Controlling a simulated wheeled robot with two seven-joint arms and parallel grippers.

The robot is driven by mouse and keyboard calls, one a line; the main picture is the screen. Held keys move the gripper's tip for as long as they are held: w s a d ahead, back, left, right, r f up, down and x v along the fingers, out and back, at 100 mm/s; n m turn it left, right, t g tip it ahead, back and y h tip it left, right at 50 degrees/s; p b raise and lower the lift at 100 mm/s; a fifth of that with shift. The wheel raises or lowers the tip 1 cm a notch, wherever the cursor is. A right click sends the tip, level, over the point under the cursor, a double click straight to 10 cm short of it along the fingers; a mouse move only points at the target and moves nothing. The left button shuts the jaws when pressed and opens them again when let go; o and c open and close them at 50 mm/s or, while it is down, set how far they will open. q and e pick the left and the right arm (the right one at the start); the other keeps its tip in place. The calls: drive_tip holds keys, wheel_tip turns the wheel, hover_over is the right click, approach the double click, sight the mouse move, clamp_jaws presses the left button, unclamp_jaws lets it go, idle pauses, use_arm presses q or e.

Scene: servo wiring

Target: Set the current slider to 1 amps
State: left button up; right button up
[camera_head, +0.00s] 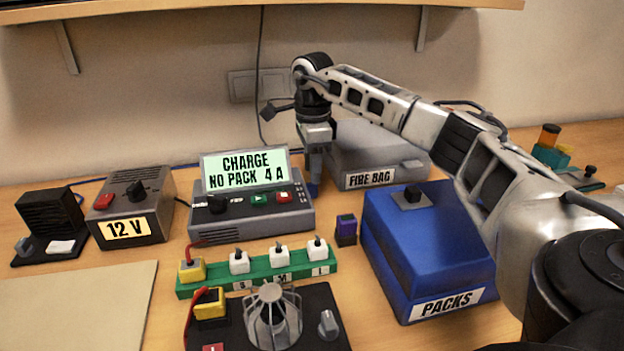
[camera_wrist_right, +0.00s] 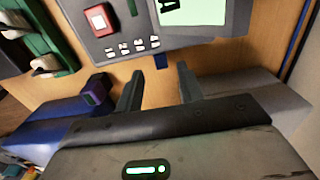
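The grey charger (camera_head: 250,213) stands at the middle of the bench, its screen (camera_head: 246,171) reading "CHARGE NO PACK 4 A". A small blue piece (camera_head: 314,189) shows at its right end, under my right gripper (camera_head: 314,172); it looks like the current slider's knob, but I cannot be sure. In the right wrist view the blue piece (camera_wrist_right: 160,62) sits at the charger's edge beside a row of small labels (camera_wrist_right: 133,46). There my right gripper (camera_wrist_right: 158,88) has its two fingers apart, empty, with the blue piece ahead between them. My left gripper is out of view.
The grey fire bag box (camera_head: 375,155) stands close behind and right of the gripper. The blue packs box (camera_head: 425,245) is at right, with a small purple-topped block (camera_head: 346,229) beside it. A green strip with plugs (camera_head: 257,270) lies in front; the 12 V supply (camera_head: 130,208) is left.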

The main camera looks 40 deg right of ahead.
sight(312, 190)
drive_tip(key=shift+f, duration=1.95)
